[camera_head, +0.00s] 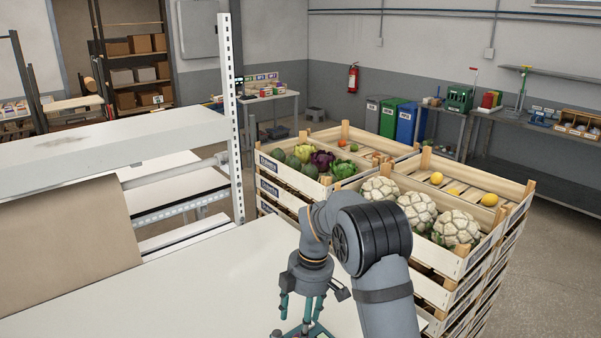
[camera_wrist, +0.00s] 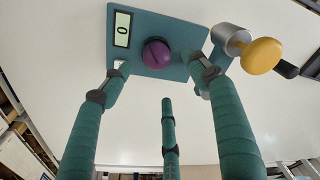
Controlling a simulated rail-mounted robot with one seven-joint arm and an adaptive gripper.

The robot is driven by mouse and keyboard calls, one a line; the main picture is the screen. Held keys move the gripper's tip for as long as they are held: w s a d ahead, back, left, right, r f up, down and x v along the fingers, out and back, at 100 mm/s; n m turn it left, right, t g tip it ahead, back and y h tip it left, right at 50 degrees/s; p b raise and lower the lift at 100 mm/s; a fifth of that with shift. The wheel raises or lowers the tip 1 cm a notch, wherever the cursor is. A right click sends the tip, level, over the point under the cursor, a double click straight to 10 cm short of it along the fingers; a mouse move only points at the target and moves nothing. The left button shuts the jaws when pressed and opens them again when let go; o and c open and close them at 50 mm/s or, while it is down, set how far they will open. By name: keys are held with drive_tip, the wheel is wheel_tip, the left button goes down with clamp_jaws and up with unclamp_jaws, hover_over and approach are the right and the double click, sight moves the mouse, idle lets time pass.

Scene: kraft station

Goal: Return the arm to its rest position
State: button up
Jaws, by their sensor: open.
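My gripper (camera_head: 300,322) hangs pointing down over the white table near the bottom edge of the head view. Its green fingers are spread and empty in the wrist view (camera_wrist: 161,82). Beyond the fingertips lies a teal plate (camera_wrist: 185,33) with a small display reading 0. A round purple thing (camera_wrist: 157,53) with a dark line across it is on the plate, and no finger is closed around it. The teal plate is mostly cut off at the bottom of the head view. My arm bends up and over at the right of the gripper.
A metal cylinder with a yellow knob (camera_wrist: 261,55) is beside the plate. Stacked wooden crates (camera_head: 460,268) with cauliflowers (camera_head: 456,228), artichokes and lemons stand close behind and right of my arm. A perforated metal post (camera_head: 231,120) rises at the left. The white tabletop (camera_head: 215,285) left of my gripper is clear.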

wheel_tip(320, 180, down, 8)
drive_tip(key=b, duration=0.7)
drive_tip(key=shift+r+b, duration=0.25)
drive_tip(key=shift+b, duration=0.15)
wheel_tip(320, 180, up, 8)
drive_tip(key=p, duration=0.7)
drive_tip(key=shift+r, duration=0.25)
drive_tip(key=shift+d+f+m+b, duration=0.35)
drive_tip(key=shift+d+m+b, duration=0.05)
drive_tip(key=shift+d+b, duration=0.15)
drive_tip(key=s+d+r+m+t+b, duration=0.1)
drive_tip(key=s+d+r+m, duration=0.4)
drive_tip(key=s+d+m, duration=0.5)
drive_tip(key=shift+d+m+h+b, duration=0.3)
drive_tip(key=shift+d+b, duration=0.45)
drive_tip(key=shift+d, duration=0.3)
